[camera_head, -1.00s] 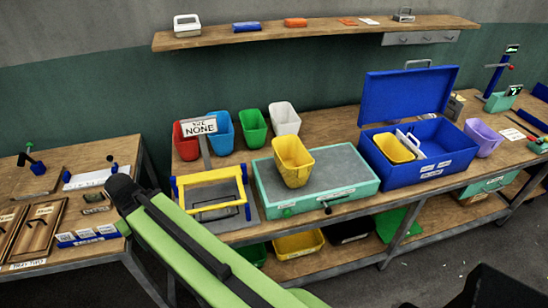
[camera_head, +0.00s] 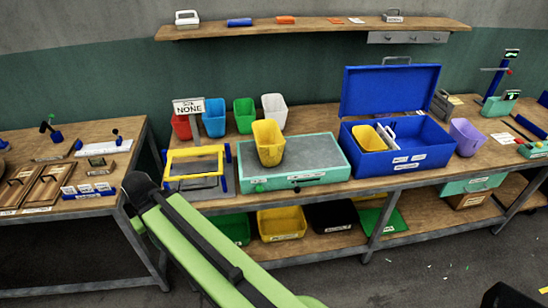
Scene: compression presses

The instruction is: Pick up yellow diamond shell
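No piece that I can clearly tell as a yellow diamond shell shows. A yellow tapered cup (camera_head: 268,142) stands upright on the teal flat box (camera_head: 318,180) on the middle bench. A second yellow container (camera_head: 369,139) lies inside the open blue toolbox (camera_head: 437,150). A yellow press-like frame (camera_head: 194,152) stands at the bench's left end, in front of a sign reading NONE (camera_head: 189,107). A yellow bin (camera_head: 281,224) sits on the lower shelf. My green arm crosses the lower left, in front of the bench. My gripper is not visible.
Red (camera_head: 181,127), blue (camera_head: 214,117), green (camera_head: 245,115) and white (camera_head: 275,110) cups stand behind the yellow one. A purple cup (camera_head: 466,137) is right of the toolbox. A left table (camera_head: 75,137) holds small tools and wooden trays.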

